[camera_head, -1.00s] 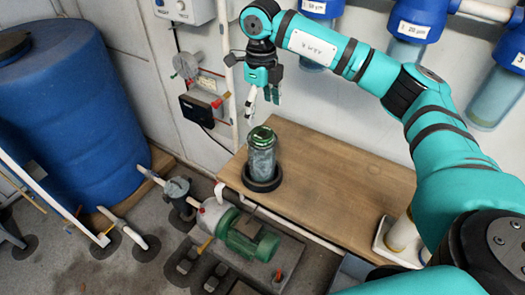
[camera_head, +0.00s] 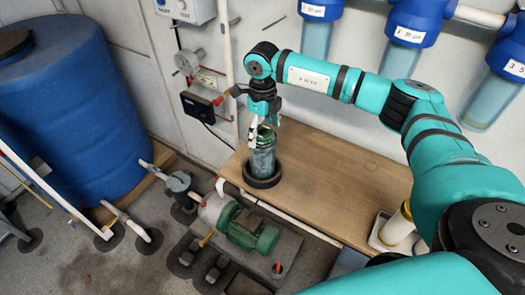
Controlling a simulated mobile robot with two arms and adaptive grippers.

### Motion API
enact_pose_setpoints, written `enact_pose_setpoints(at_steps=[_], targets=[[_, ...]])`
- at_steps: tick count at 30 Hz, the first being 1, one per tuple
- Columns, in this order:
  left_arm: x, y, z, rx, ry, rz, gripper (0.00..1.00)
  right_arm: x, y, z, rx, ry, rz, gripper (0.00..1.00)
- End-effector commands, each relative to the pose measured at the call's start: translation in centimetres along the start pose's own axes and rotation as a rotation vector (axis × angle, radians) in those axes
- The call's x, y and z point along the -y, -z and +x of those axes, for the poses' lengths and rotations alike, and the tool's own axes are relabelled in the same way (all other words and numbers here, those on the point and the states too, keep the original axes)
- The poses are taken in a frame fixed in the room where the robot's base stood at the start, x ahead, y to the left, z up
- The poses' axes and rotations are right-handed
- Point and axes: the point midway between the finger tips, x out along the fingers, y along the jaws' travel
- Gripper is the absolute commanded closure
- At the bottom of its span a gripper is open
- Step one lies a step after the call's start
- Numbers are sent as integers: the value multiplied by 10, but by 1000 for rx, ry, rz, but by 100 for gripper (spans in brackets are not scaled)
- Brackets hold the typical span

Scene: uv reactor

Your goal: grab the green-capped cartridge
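The green-capped cartridge (camera_head: 262,160) is a clear greyish cylinder with a green top. It stands upright in a dark round base (camera_head: 262,179) at the left end of the wooden bench. My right gripper (camera_head: 262,129) points down over the cartridge, and its fingers are apart on either side of the cap. The fingers partly hide the cap. I cannot tell whether they touch it. My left gripper is not in view.
A white cartridge (camera_head: 396,228) stands in a white tray at the bench's right front. Blue filter housings (camera_head: 414,22) hang on the wall. A green pump (camera_head: 250,230) and a blue barrel (camera_head: 70,110) stand on the floor. The middle of the wooden bench (camera_head: 335,180) is clear.

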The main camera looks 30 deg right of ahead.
Motion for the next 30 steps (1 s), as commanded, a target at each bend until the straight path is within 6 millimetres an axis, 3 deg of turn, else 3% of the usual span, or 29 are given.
enact_pose_setpoints(at_steps=[2,18,30], targets=[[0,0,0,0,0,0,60,0,0,0,0,0,0,29],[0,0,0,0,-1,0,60,0,0,-1,1,0,0,98],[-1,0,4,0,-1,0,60,0,-1,-9,3,0,1,98]])
